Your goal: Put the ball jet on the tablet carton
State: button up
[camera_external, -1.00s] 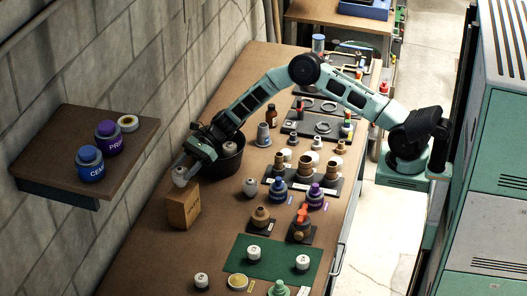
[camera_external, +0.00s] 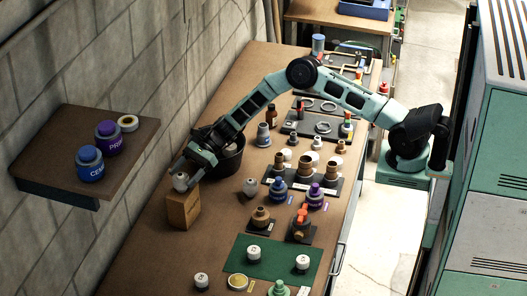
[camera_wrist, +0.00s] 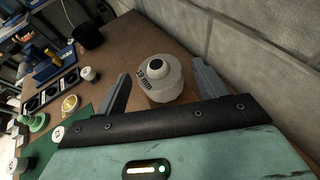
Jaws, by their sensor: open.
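The ball jet (camera_external: 180,182), a pale grey rounded fitting, appears to rest on top of the brown tablet carton (camera_external: 183,211). In the wrist view the ball jet (camera_wrist: 162,75) shows a dark round opening and a "19 mm" mark. My gripper (camera_external: 185,173) is over the carton with its fingers apart. In the wrist view the gripper (camera_wrist: 162,90) has one finger on each side of the ball jet, with gaps showing. The carton is mostly hidden under the ball jet in that view.
A black bucket (camera_external: 228,164) stands behind the carton, close to my wrist. A similar grey fitting (camera_external: 250,188) stands to the right. A green mat (camera_external: 271,263) with white caps lies in front. The block wall and a wooden shelf (camera_external: 48,153) are at left.

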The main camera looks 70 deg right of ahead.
jog(key=shift+s+d+r, duration=0.1)
jog(key=shift+d+r, duration=0.1)
jog(key=shift+d, duration=0.15)
jog(key=b+v, duration=0.4)
jog(key=v, duration=0.7)
jog(key=s+a+r+n+g+h, duration=0.2)
jog(key=s+a+n+g, duration=0.1)
jog(key=s+a+n, duration=0.55)
jog(key=s+a+r+n+g+h, duration=0.25)
jog(key=s+a+n+g, duration=0.2)
jog(key=s+a, duration=0.6)
jog(key=s+d+r+n+h, duration=0.1)
jog(key=s+d+n+h, duration=0.1)
jog(key=s+n, duration=0.7)
jog(key=s+d+n+t+h, duration=0.1)
jog(key=s+d+n+h, duration=0.2)
jog(key=s+n, duration=0.6)
jog(key=s+h, duration=0.2)
jog(key=s, duration=0.8)
jog(key=shift+s+r, duration=0.35)
jog(key=shift+s, duration=0.05)
jog(key=shift+d+f+t, duration=0.1)
jog(key=shift+t, duration=0.15)
